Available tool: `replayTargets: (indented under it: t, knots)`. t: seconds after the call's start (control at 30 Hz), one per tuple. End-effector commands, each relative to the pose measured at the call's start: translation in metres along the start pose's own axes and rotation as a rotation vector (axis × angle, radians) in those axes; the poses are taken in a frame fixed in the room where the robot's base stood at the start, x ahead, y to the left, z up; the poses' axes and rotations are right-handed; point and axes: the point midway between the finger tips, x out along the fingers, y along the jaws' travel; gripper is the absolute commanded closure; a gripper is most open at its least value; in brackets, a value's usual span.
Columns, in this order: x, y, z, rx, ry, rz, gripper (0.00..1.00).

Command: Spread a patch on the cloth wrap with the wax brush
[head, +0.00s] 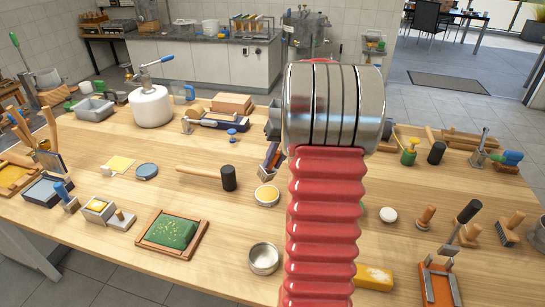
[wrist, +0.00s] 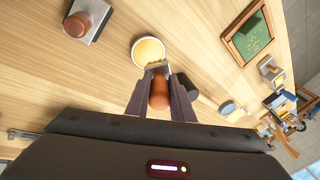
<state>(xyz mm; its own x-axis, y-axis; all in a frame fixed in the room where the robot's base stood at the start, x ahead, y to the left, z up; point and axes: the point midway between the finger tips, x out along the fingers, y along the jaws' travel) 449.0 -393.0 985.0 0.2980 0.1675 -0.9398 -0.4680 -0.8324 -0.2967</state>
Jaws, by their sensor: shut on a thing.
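My gripper (wrist: 160,88) is shut on the wax brush (wrist: 159,95), whose orange-brown wooden handle stands between the dark fingers. The brush head is at the near rim of a round dish of yellow wax (wrist: 149,50); I cannot tell whether it touches the wax. In the head view my gripper (head: 271,165) shows partly behind my red arm, just above the wax dish (head: 267,195). The cloth wrap appears to be the green speckled cloth (head: 172,230) in a wooden frame at the front left. It also shows at the upper right of the wrist view (wrist: 250,38).
A black-headed mallet (head: 229,178) lies left of the dish. A metal bowl (head: 264,258) stands at the front. A yellow block (head: 373,277) and hand tools occupy the right side. Bare table lies between dish and green cloth. My arm hides the middle.

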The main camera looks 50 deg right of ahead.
Motion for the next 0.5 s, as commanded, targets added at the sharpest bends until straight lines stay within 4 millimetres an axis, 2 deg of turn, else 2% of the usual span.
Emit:
replayTargets:
  t: [0.3, 0.5]
  knots:
    - [-0.004, 0.012, 0.004, 0.022, 0.007, 0.004, 1.00]
    - [0.000, 0.015, 0.005, 0.026, 0.007, 0.004, 1.00]
